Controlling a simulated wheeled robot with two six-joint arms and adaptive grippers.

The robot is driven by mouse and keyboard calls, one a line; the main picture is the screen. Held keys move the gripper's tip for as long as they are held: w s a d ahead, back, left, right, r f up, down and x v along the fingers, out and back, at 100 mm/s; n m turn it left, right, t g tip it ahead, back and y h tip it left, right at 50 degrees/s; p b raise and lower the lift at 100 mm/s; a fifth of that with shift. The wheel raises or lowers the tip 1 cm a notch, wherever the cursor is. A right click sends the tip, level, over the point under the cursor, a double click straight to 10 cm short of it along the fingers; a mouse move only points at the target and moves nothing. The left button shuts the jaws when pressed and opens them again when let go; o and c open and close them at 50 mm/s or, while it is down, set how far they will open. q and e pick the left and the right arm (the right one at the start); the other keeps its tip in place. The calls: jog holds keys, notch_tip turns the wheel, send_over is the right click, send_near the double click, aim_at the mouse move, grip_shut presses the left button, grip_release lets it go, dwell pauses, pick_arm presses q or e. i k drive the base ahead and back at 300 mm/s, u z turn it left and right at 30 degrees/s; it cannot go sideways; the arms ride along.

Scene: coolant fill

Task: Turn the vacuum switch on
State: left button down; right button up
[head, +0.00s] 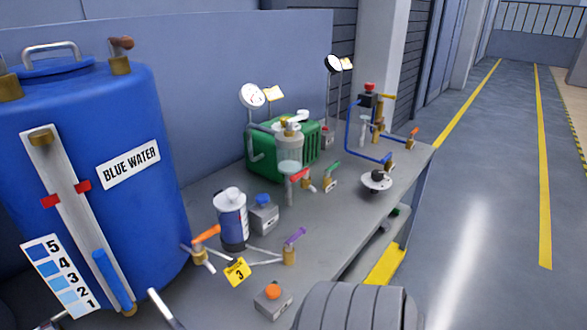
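I cannot tell for sure which control is the vacuum switch; no label for it is readable. A grey box with an orange button (273,294) sits at the bench's near edge. A grey box with a blue top (263,213) stands beside a white-and-blue canister (231,220). A black box with a red button (368,94) is mounted on the piping at the far end. A green machine (262,150) stands at the back, with a clear vessel (289,160) in front. Neither gripper is in view.
The grey bench (355,220) carries several coloured-handle valves, including a purple one (291,246) and an orange one (204,243) near a yellow tag "3" (236,271). A blue "BLUE WATER" tank (155,215) stands at left. A dark rounded part fills the bottom centre. Open floor (480,220) lies right.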

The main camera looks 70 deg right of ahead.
aim_at(377, 175)
jog(key=z, duration=2.9)
jog(key=k, duration=0.5)
jog(key=z, duration=1.15)
jog(key=i, duration=2.15)
jog(key=u, duration=3.1)
